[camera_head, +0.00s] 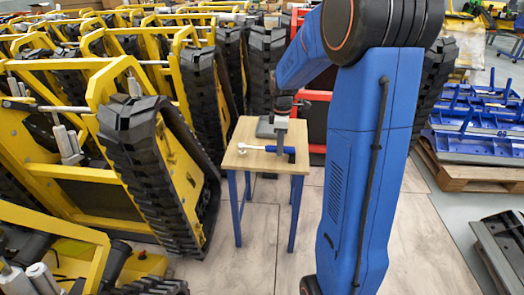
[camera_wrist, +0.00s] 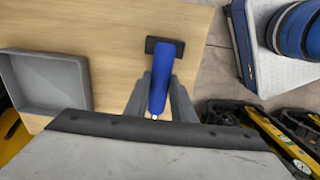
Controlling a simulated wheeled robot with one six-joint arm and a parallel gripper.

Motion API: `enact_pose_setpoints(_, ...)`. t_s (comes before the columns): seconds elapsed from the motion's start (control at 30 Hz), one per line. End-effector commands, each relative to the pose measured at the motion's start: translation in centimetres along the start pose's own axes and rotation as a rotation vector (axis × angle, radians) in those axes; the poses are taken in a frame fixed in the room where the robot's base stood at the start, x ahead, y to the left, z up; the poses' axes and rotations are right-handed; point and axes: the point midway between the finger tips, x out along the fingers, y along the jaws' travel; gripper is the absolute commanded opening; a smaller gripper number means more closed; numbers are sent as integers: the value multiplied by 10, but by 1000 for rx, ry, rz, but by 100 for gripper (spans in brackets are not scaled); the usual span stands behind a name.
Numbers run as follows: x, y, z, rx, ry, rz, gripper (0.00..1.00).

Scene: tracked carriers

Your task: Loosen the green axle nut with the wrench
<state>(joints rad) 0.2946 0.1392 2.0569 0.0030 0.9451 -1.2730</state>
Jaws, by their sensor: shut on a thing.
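A blue-handled tool with a dark crosswise head (camera_wrist: 165,45) lies at the wooden table top; it also shows in the head view (camera_head: 268,149). Its T shape looks more like a hammer than a wrench. My gripper (camera_wrist: 160,98) is shut on its blue handle, with one grey finger on each side. In the head view my gripper (camera_head: 281,138) is low over the table. I cannot tell whether the tool still touches the wood. I cannot make out a green axle nut in either view.
A grey open tray (camera_wrist: 50,52) sits on the small wooden table (camera_head: 240,161) with blue legs. Yellow tracked carriers (camera_head: 85,182) crowd the left. Blue parts on a pallet (camera_head: 470,175) stand at right. Floor before the table is clear.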

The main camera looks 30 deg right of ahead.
Motion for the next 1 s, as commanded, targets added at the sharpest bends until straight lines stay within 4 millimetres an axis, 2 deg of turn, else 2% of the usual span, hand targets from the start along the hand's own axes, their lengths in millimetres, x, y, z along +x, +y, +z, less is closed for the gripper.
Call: enact_pose_setpoints(1.0, -64, 0, 0, 0, 1, 2, 0)
